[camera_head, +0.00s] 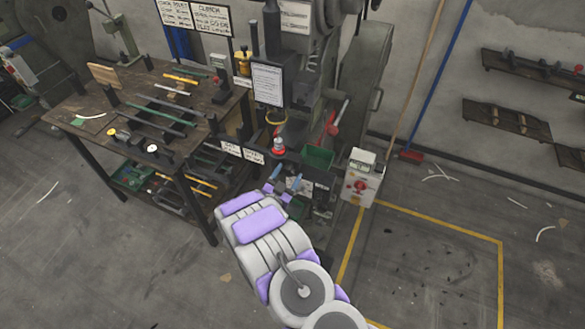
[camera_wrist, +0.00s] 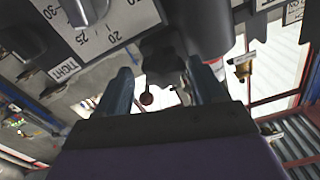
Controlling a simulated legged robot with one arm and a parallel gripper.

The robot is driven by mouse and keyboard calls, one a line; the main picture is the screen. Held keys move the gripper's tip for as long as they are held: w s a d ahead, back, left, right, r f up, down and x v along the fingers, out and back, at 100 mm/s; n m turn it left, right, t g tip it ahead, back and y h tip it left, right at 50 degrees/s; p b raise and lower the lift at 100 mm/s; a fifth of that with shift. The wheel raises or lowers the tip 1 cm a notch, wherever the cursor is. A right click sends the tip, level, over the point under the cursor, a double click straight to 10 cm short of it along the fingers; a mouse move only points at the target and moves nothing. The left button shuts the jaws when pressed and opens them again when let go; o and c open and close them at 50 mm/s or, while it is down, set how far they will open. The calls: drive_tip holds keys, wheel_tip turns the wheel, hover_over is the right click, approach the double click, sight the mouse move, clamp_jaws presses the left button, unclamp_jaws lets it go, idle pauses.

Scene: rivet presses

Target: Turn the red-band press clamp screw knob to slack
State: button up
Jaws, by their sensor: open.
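In the wrist view a dark lobed knob (camera_wrist: 163,48) sits just beyond and between my two blue fingers; it looks like the clamp screw knob. A pale scale plate (camera_wrist: 115,28) with numbers and a TIGHT label (camera_wrist: 66,70) lies to its left. Part of a red band shows right of the knob. My gripper (camera_wrist: 160,80) is open, its fingertips spread to either side of the knob; I cannot tell whether they touch it. In the head view my gripper (camera_head: 290,180) reaches low in front of the press (camera_head: 303,95). The knob is not clear there.
A workbench (camera_head: 75,103) with rods and tools stands left of the press. The floor inside the yellow line is open.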

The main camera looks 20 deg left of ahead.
drive_tip(key=shift+a+f, duration=0.1)
drive_tip(key=shift+a, duration=0.45)
drive_tip(key=shift+c, duration=0.8)
drive_tip(key=shift+f, duration=0.1)
drive_tip(key=shift+c, duration=0.8)
drive_tip(key=shift+w+d, duration=0.1)
drive_tip(key=shift+d, duration=0.3)
drive_tip(key=c, duration=0.4)
drive_tip(key=shift+a, duration=0.1)
drive_tip(key=c, duration=0.3)
